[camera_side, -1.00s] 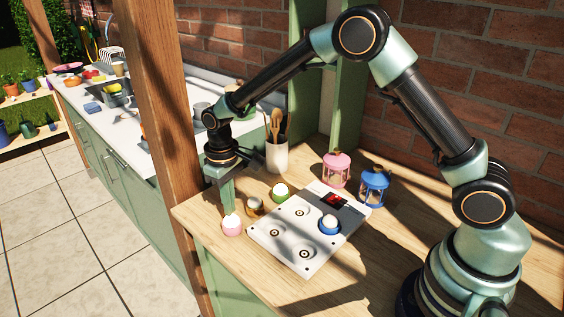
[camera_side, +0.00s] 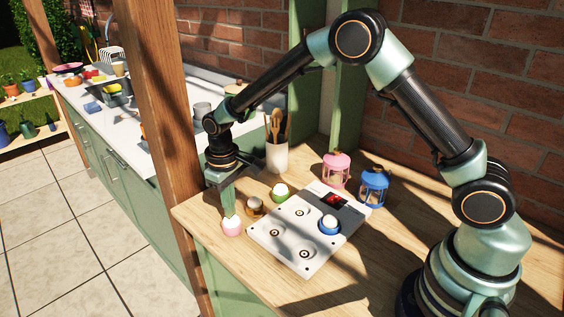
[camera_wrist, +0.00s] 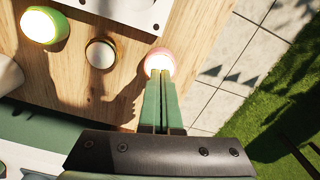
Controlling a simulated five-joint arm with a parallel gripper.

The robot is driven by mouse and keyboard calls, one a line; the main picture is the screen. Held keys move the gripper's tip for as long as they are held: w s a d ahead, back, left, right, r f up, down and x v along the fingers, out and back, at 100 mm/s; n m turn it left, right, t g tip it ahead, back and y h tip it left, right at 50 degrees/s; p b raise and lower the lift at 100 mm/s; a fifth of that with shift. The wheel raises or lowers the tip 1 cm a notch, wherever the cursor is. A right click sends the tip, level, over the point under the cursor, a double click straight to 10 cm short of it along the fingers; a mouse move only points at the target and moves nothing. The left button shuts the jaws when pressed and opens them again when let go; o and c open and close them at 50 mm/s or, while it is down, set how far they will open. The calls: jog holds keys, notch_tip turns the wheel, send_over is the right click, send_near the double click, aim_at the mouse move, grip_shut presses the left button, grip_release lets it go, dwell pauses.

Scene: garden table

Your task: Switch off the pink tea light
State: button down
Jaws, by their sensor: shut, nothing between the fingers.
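The pink tea light (camera_side: 232,227) stands on the wooden table near its front left corner, left of the white plate. It also shows in the wrist view (camera_wrist: 159,59), with a pale, bright top. My gripper (camera_side: 229,212) is shut and empty, pointing down at the pink tea light. In the wrist view its fingertips (camera_wrist: 159,75) overlap the near part of the light's top. They are at or just above it; I cannot tell whether they touch. Part of the top is hidden behind the fingertips.
A gold tea light (camera_side: 254,206) and a green one (camera_side: 281,191) stand close by. A blue tea light (camera_side: 329,224) sits on the white plate (camera_side: 290,254). A pink lantern (camera_side: 336,171), a blue lantern (camera_side: 373,187) and a utensil pot (camera_side: 277,157) stand behind. The table's edge is close.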

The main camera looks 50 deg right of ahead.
jog(key=shift+f, duration=0.25)
notch_tip(320, 180, up, 8)
dwell(1.0)
jog(key=s+d+r+m+t, duration=0.1)
jog(key=s+d+r, duration=0.2)
jog(key=s+r, duration=0.15)
jog(key=s+d+r+t, duration=0.2)
jog(key=s+d+r, duration=0.1)
jog(key=r, duration=0.3)
jog(key=s+d+r+m+t, duration=0.1)
jog(key=s+d, duration=0.4)
jog(key=s, duration=0.5)
jog(key=shift+s+d+r+m+t, duration=0.4)
jog(key=shift+r+t, duration=0.2)
jog(key=shift+t, duration=0.2)
